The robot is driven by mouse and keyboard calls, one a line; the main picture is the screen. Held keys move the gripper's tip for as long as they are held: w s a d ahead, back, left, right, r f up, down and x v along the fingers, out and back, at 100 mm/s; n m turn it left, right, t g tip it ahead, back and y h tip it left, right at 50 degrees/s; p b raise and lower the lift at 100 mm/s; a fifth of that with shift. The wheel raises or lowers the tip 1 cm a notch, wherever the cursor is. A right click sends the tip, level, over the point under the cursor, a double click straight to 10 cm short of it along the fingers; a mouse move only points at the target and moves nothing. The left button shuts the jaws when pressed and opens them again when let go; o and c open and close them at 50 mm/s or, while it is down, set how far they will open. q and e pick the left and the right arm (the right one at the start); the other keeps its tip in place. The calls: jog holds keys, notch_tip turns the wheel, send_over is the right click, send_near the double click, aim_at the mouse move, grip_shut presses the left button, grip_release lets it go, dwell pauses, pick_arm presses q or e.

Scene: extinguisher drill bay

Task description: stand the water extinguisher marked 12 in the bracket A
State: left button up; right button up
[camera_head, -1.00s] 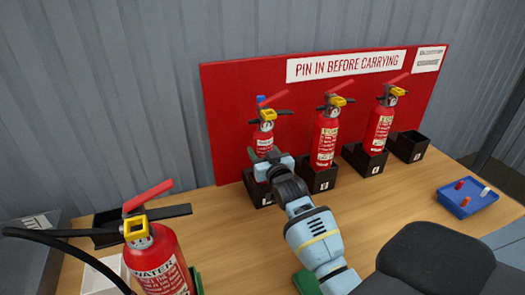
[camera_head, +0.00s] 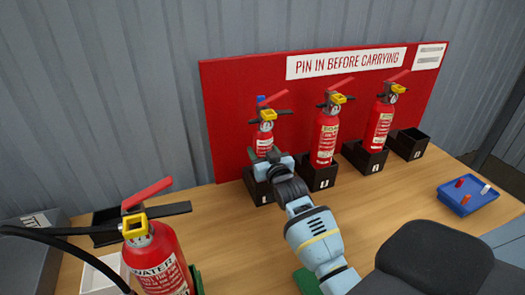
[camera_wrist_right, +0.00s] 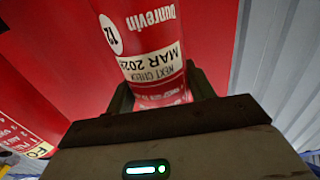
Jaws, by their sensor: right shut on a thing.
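The red water extinguisher marked 12 (camera_head: 264,142) stands upright at the leftmost black bracket (camera_head: 258,190) against the red board. My right gripper (camera_head: 272,163) is shut on its body. The gripper hides its lower part, so I cannot tell how deep it sits in the bracket. In the right wrist view the extinguisher (camera_wrist_right: 150,45) shows its round 12 mark and a "next check" label between the two fingers. The bracket's letter is too small to read surely. My left gripper is not in view.
Two red extinguishers (camera_head: 325,135) (camera_head: 378,125) stand in the neighbouring brackets; the rightmost bracket (camera_head: 408,144) is empty. A large water extinguisher (camera_head: 160,262) stands at front left by a white tray (camera_head: 100,280). A blue tray (camera_head: 468,203) holds small coloured pieces at right.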

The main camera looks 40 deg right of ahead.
jog(key=shift+f, duration=0.1)
dwell(0.4)
dwell(0.3)
jog(key=o, duration=1.6)
jog(key=shift+c, duration=0.2)
jog(key=shift+f, duration=0.5)
jog(key=v, duration=0.7)
jog(key=shift+s+r, duration=0.3)
jog(key=shift+s, duration=0.1)
